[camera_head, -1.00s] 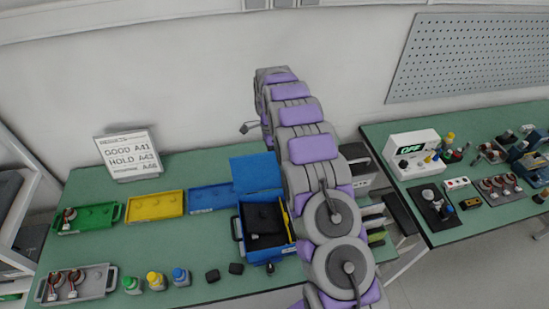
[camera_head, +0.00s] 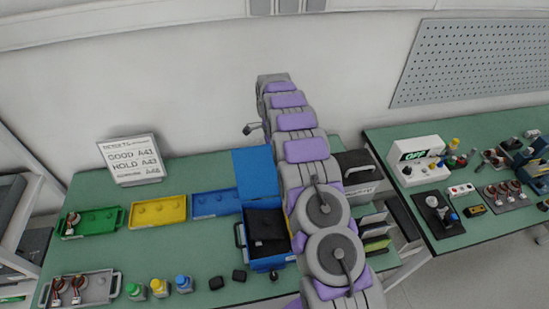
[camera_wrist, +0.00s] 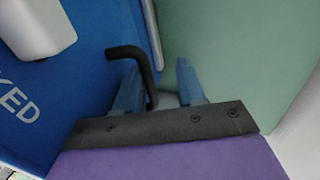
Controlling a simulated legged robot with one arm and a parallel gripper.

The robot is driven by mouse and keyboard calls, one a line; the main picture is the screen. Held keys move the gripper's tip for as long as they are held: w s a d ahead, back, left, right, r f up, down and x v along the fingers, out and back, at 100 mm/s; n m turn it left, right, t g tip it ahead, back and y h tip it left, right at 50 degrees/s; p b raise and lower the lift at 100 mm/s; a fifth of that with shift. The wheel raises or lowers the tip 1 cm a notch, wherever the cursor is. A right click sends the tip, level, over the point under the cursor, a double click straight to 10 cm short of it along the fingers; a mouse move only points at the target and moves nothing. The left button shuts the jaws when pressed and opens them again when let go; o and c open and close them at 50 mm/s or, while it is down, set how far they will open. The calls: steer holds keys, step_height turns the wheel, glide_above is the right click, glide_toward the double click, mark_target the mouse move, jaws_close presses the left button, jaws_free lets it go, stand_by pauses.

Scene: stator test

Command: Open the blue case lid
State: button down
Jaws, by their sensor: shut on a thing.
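The blue case (camera_head: 262,262) stands on the green bench left of my arm, with a dark insert inside. Its blue lid (camera_head: 256,172) is raised at the back of the case, showing the interior. My gripper is hidden in the head view. In the wrist view my gripper (camera_wrist: 158,78) has blue fingers on either side of a black bent handle (camera_wrist: 130,52), and is shut on it. Beside the handle is a blue panel (camera_wrist: 75,80) with partial white letters; I cannot tell whether it is the lid or the case wall.
Green (camera_head: 92,222), yellow (camera_head: 158,212) and blue (camera_head: 214,204) trays stand left of the case. A grey tray (camera_head: 82,290) and several coloured-capped bottles are in front. A toolbox (camera_head: 358,168) stands right of my arm. A second bench (camera_head: 465,225) is farther right.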

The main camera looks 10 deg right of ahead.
steer(key=shift+x, duration=1.2)
steer(key=c, duration=1.2)
jaws_free()
steer(key=shift+s, duration=0.1)
steer(key=shift+o, duration=0.2)
steer(key=shift+w+r, duration=0.6)
steer(key=shift+w, duration=0.05)
steer(key=shift+w+r, duration=0.1)
steer(key=shift+r, duration=0.05)
steer(key=p+v, duration=0.6)
steer(key=v, duration=0.5)
steer(key=shift+r+p, duration=0.2)
steer(key=shift+p, duration=0.15)
